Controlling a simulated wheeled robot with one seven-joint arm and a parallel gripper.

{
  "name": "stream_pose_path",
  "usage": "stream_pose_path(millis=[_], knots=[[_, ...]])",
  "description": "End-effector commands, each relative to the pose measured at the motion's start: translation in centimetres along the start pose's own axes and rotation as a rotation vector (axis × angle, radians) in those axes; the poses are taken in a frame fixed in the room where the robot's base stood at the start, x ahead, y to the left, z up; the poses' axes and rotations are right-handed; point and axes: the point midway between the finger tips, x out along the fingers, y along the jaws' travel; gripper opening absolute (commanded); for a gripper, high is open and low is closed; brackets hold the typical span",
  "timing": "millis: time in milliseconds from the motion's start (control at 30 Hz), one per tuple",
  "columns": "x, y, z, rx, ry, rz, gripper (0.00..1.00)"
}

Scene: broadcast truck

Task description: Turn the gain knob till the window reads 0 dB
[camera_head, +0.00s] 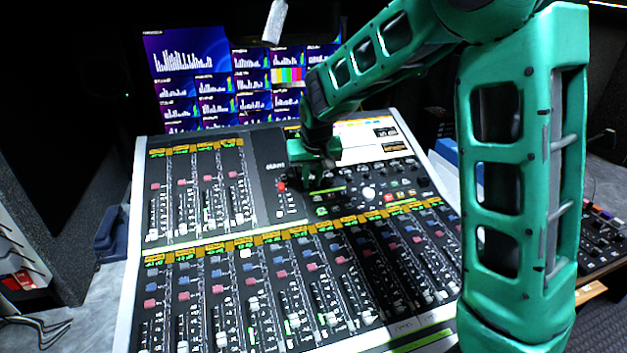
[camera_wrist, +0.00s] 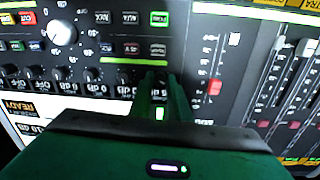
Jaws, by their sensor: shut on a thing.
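My gripper (camera_head: 316,172) reaches down onto the upper middle of the mixing console (camera_head: 265,180). In the wrist view its two green fingers (camera_wrist: 158,92) are close together, shut on a small knob at the end of a row of dark knobs. The fingers hide nearly all of that knob, so its pointer angle cannot be seen. A larger white knob (camera_wrist: 62,32) is apart from the gripper, also visible in the head view (camera_head: 369,192).
Neighbouring small knobs (camera_wrist: 92,75) sit close beside the fingers. A red fader cap (camera_wrist: 215,87) and lit buttons (camera_wrist: 159,19) are nearby. Many faders fill the console's front. Monitors (camera_head: 205,80) stand behind it, and a grey hanging object (camera_head: 274,22) is above.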

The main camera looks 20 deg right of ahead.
Motion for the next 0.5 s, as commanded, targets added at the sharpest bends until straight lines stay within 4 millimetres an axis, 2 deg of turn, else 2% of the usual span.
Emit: stream_pose_path(millis=[500], knots=[[0.0, 0.19, 0.04, -0.321, 0.019, 0.005, 0.0]])
